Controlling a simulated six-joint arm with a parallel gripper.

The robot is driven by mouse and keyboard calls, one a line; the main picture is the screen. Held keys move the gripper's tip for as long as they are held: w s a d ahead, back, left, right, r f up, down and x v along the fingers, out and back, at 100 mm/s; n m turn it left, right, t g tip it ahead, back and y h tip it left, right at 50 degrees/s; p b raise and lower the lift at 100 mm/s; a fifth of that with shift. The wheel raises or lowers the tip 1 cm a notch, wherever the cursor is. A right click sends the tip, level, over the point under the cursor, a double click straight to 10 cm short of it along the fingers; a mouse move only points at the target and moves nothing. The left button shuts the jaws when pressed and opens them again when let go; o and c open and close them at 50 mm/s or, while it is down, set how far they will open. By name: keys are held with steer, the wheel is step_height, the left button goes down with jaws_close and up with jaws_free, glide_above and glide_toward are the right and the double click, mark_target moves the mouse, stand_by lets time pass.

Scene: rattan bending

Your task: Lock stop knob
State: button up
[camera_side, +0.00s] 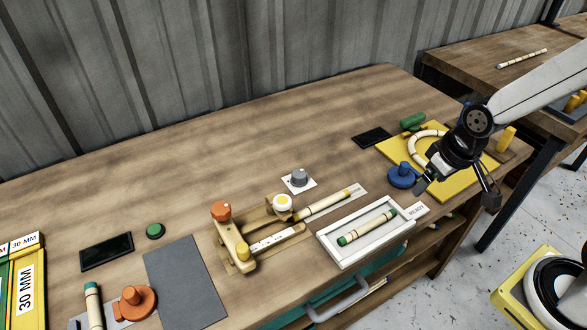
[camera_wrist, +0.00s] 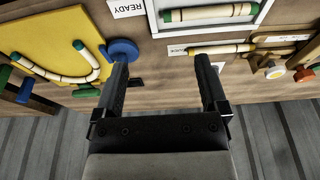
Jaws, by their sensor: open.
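I cannot tell for sure which knob is the stop knob. The wooden bending jig (camera_side: 238,250) carries an orange-red knob (camera_side: 221,211), a white-and-yellow knob (camera_side: 282,203) and a yellow peg (camera_side: 242,251). A grey knob (camera_side: 299,177) sits on a white plate behind the jig. A blue round knob (camera_side: 402,175) stands at the yellow board's left edge; it also shows beside the left finger in the wrist view (camera_wrist: 123,50). My gripper (camera_side: 456,194) is open over the yellow board, right of the blue knob. Its fingers are empty in the wrist view (camera_wrist: 163,84).
A curved rattan piece (camera_side: 424,146) lies on the yellow board (camera_side: 455,190). A white tray (camera_side: 345,262) holds a straight rattan piece (camera_side: 367,227). An orange knob-like fixture (camera_side: 135,302) stands front left, near a grey mat (camera_side: 185,285). The table's back middle is clear.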

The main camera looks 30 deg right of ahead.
steer(key=w+a+n+y, duration=0.1)
steer(key=w+a+n, duration=0.3)
steer(key=w+a, duration=0.4)
steer(key=n+y, duration=0.3)
steer(key=n, duration=0.7)
glide_toward(221, 208)
steer(key=shift+w+a+f+g, duration=0.25)
steer(key=shift+w+f+g, duration=0.15)
steer(key=shift+w+f, duration=0.15)
steer(key=shift+f, duration=0.15)
steer(key=shift+m, duration=0.3)
steer(key=shift+x, duration=3.75)
steer(key=shift+c, duration=0.2)
jaws_close()
